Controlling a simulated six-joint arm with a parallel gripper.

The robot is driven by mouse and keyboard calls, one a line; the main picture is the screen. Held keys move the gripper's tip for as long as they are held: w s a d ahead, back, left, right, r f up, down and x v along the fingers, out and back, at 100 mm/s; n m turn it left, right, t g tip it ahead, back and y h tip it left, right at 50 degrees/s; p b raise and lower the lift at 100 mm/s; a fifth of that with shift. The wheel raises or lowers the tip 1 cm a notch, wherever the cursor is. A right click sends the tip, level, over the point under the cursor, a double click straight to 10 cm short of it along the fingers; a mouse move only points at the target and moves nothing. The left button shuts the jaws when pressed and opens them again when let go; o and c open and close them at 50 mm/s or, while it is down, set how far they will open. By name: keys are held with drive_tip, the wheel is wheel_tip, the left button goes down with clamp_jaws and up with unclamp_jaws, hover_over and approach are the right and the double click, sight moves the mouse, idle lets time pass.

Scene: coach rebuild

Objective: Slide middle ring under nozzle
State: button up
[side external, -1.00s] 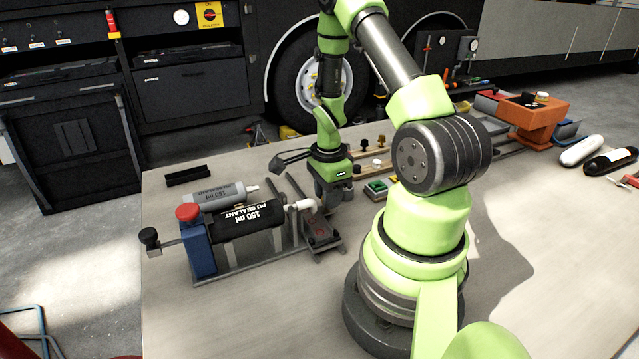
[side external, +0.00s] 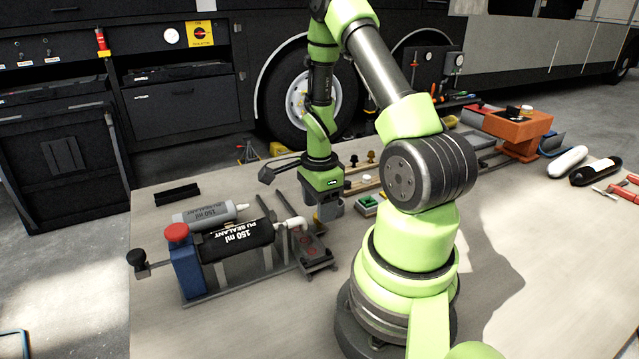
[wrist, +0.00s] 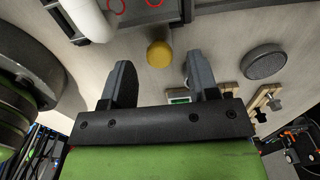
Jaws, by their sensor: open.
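The slide plate (side external: 316,262) with faint red rings sits at the right end of the sealant fixture. The white nozzle (side external: 292,224) of the black sealant cartridge (side external: 236,240) reaches over it. In the wrist view part of the plate (wrist: 138,14) shows at the top edge with parts of two red rings (wrist: 116,6), and the nozzle (wrist: 88,18) is left of it. I cannot tell which ring is the middle one. My gripper (wrist: 150,78) is open and empty, pointing down just behind the plate in the side view (side external: 326,210), apart from it.
A yellow round piece (wrist: 159,54) lies ahead of my fingers. A grey disc (wrist: 263,62) is to the right. A green-button box (side external: 368,203) stands right of my gripper. A grey sealant cartridge (side external: 208,214) lies behind the fixture. The front table area is clear.

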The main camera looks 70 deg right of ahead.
wheel_tip(320, 180, up, 8)
idle(0.4)
idle(0.3)
drive_tip(key=w+a+r+n+t, duration=0.2)
drive_tip(key=a+r+n+t, duration=0.3)
drive_tip(key=a+r+n, duration=1)
drive_tip(key=s+a+r+n+t+y, duration=0.2)
drive_tip(key=s+a+n, duration=0.3)
drive_tip(key=n, duration=0.3)
drive_tip(key=shift+a+r, duration=0.4)
drive_tip(key=shift+r, duration=0.15)
